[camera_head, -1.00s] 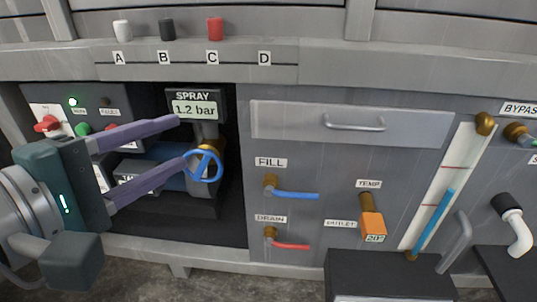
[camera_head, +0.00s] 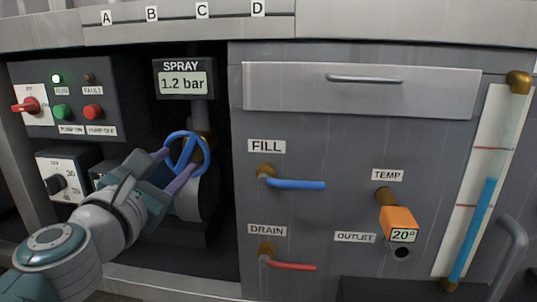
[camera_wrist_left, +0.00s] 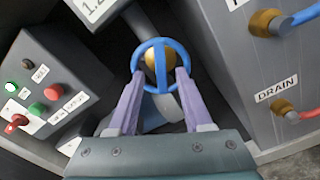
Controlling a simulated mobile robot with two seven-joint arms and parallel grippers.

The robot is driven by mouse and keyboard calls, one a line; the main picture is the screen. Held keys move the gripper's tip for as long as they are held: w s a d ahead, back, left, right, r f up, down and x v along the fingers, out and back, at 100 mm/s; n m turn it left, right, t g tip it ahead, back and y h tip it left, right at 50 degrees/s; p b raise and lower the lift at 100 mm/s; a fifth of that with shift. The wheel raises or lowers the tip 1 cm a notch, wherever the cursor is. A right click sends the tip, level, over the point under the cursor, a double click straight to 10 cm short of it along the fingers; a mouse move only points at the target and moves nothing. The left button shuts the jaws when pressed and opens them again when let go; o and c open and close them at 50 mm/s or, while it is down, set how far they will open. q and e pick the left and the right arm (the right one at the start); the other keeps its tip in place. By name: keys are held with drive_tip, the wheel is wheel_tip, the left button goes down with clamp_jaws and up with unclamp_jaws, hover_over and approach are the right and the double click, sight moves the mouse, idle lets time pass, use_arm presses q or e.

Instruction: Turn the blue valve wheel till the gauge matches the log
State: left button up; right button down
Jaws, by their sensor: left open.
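The blue valve wheel (camera_head: 187,152) sits on a brass stem in the dark bay, below the spray gauge (camera_head: 182,84), which reads 1.2 bar. My left gripper (camera_head: 172,168) is open, with its purple fingers pointing at the wheel. In the left wrist view the wheel (camera_wrist_left: 160,44) lies straight ahead, and the fingertips (camera_wrist_left: 158,76) reach its lower left and lower right rim. I cannot tell whether they touch it. No log is legible in these frames. My right gripper is out of view.
Left of the wheel is a panel with a red switch (camera_head: 30,105) and pump buttons. A dial box (camera_head: 62,177) sits below it. To the right are the blue fill lever (camera_head: 295,184), red drain lever (camera_head: 292,266) and a drawer (camera_head: 360,92).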

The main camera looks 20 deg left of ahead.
sight(185, 155)
use_arm(q)
drive_tip(key=shift+b+x, duration=0.35)
drive_tip(key=shift+x, duration=1.7)
drive_tip(key=shift+c, duration=0.3)
clamp_jaws()
